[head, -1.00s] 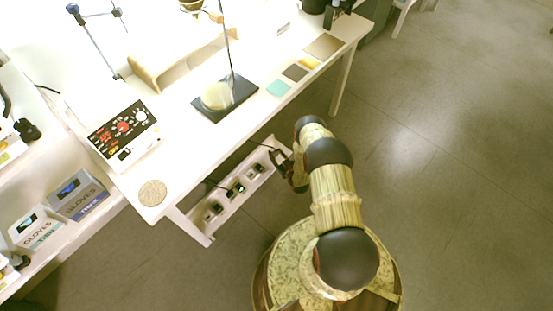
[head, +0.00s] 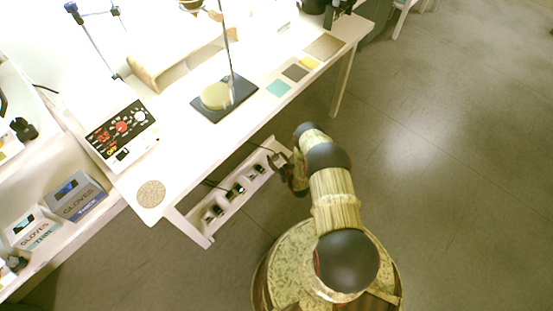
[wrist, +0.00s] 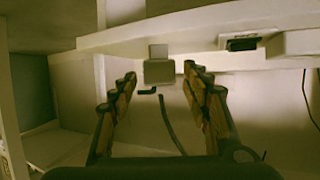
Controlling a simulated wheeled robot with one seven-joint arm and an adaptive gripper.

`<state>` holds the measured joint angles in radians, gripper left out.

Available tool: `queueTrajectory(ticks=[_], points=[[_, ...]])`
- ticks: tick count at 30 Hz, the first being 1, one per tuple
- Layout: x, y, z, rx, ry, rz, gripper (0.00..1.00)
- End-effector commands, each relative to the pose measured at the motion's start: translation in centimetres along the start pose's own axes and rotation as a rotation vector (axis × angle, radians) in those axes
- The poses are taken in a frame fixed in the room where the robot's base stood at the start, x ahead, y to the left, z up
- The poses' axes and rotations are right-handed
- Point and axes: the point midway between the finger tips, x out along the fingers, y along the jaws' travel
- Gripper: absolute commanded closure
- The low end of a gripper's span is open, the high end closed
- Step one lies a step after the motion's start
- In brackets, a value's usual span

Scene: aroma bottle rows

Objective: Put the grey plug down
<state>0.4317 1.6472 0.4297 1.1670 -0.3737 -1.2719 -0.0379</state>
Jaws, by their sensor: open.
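A grey plug (wrist: 158,70), blocky with a paler upper part, is in the wrist view against the front edge of a white rail (wrist: 200,50). My gripper (wrist: 160,72) is open, with one finger on each side of the plug and gaps visible between them. I cannot tell whether the plug is seated in the rail or only resting against it. A dark cord (wrist: 170,125) runs down below the plug. In the head view my gripper (head: 285,168) is beside the right end of the low socket rail (head: 222,210); the grey plug cannot be made out there.
A black plug or socket (wrist: 243,43) is on the rail to the right of the grey plug. The white table (head: 190,160) is above the rail and carries a control box (head: 122,135) and a stand (head: 225,98). The floor (head: 450,200) on the right is clear.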

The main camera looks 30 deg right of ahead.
Motion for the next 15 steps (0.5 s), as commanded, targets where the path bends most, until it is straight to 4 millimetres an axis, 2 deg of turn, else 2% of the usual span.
queueTrajectory(ticks=[8,11,15], points=[[-0.4,0.0,-0.3,0.001,-0.002,0.0,0.52],[-1.8,0.1,-0.4,0.002,-0.002,0.002,0.52],[-4.5,0.1,-0.6,0.002,-0.002,0.002,0.52]])
